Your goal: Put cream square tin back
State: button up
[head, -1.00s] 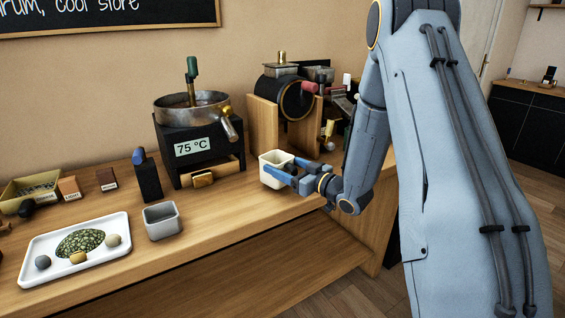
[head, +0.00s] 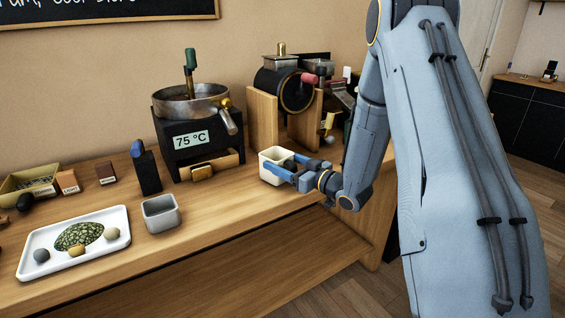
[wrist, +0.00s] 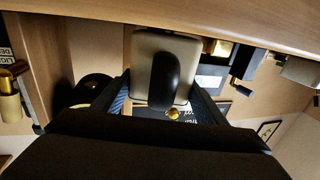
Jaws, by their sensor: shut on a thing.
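The cream square tin (head: 270,169) is held upright between the blue fingers of my gripper (head: 300,172), near the front edge of the wooden bench. I cannot tell whether its base touches the bench. In the wrist view the tin (wrist: 145,50) sits between the two fingers, with a dark rounded shape in front of or inside it. The fingers of my gripper (wrist: 162,103) press on its two sides.
A grey square tin (head: 161,214) and a white tray (head: 40,268) with stones stand at left. A black heater unit (head: 193,139) with a metal pan and a wooden-framed drum machine (head: 264,122) stand behind. Bare bench lies between the grey tin and my gripper.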

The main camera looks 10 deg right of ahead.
aim_at(296, 169)
jog(key=shift+f, duration=0.25)
jog(key=o, duration=1.6)
jog(key=shift+c, duration=0.2)
jog(key=shift+b+v, duration=0.7)
jog(key=shift+v, duration=3.2)
